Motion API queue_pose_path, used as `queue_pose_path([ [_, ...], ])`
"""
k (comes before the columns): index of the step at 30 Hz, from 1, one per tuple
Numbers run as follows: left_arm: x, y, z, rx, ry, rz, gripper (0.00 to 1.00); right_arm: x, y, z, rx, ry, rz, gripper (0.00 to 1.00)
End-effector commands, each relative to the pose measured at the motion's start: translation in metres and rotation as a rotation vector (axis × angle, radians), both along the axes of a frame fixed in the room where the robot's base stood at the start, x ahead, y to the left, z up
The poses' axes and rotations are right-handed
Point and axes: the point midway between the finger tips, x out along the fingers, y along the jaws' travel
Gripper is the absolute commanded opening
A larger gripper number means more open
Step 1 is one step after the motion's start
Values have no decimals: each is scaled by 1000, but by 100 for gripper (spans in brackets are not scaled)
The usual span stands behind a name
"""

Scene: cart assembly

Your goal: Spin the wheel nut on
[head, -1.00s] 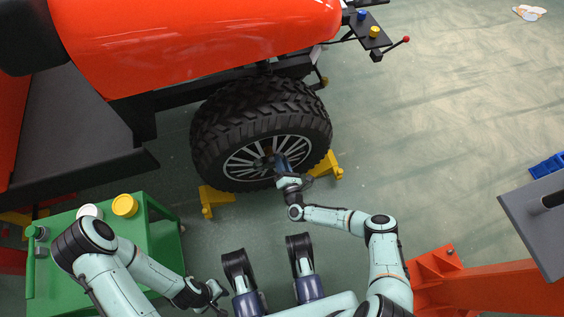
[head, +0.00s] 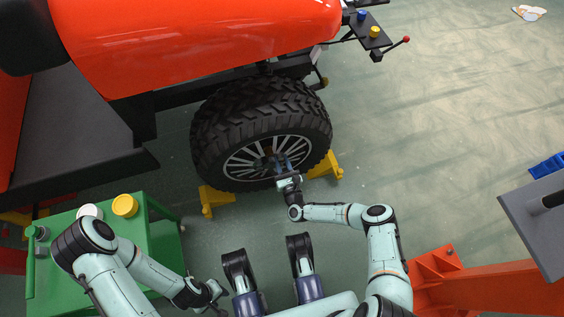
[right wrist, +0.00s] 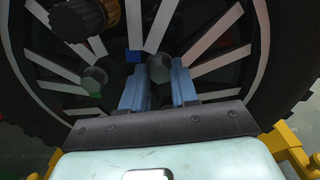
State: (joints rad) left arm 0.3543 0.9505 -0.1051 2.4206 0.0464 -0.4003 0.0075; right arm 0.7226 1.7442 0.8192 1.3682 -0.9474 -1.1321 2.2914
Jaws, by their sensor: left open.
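The black-tyred wheel (head: 210,125) with grey spokes is on the orange vehicle. My right gripper (head: 282,160) reaches the lower right of the wheel's hub in the head view. In the right wrist view its two blue fingers (right wrist: 159,85) stand slightly apart. A dark round wheel nut (right wrist: 159,68) fills the gap between their tips, at the wheel face. Another dark round piece (right wrist: 94,81) sits left of the fingers, and the brownish hub (right wrist: 85,18) is at upper left. My left gripper (head: 222,291) is open and empty, low over the floor, away from the wheel.
A green cart (head: 158,226) with a yellow round item (head: 125,205) stands at lower left. Yellow supports (head: 216,198) flank the wheel. An orange frame (head: 470,287) and a grey panel (head: 530,225) are at lower right. The floor at right is mostly clear.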

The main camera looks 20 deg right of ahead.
Motion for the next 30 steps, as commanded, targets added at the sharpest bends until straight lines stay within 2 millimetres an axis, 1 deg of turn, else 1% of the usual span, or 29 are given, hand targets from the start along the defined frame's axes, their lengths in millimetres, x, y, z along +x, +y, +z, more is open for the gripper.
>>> queue_pose_path([
  [1, 0, 0, 0, 0, 0, 0, 43, 0, 0, 0, 1, 0, 0, 9],
  [2, 0, 0, 0, 0, 0, 0, 43, 0, 0, 0, 2, 0, 0, 0],
  [5, 0, 0, 0, 0, 0, 0, 43, 0, 0, 0, 3, 0, 0, 0],
  [7, 0, 0, 0, 0, 0, 0, 43, 0, 0, -1, 57, 4, -1, 0],
  [8, 0, 0, 0, 0, 0, 0, 43, -1, 0, -1, 126, 7, -3, 0],
  [12, 0, 0, 0, 0, 0, 0, 43, -1, -1, -1, 542, 20, -4, 0],
  [13, 0, 0, 0, 0, 0, 0, 43, 0, 0, -1, 585, 21, -1, 31],
  [14, 0, 0, 0, 0, 0, 0, 43, 0, 0, 0, 570, 21, 1, 41],
  [15, 0, 0, 0, 0, 0, 0, 43, 0, 0, 0, 566, 20, 1, 54],
  [16, 0, 0, 0, 0, 0, 0, 43, 0, 0, 0, 565, 20, 1, 57],
  [25, 0, 0, 0, 0, 0, 0, 43, 0, 1, 0, 563, 20, 1, 57],
  [30, 0, 0, 0, 0, 1, 0, 43, -1, 6, 0, 562, 21, 3, 57],
])
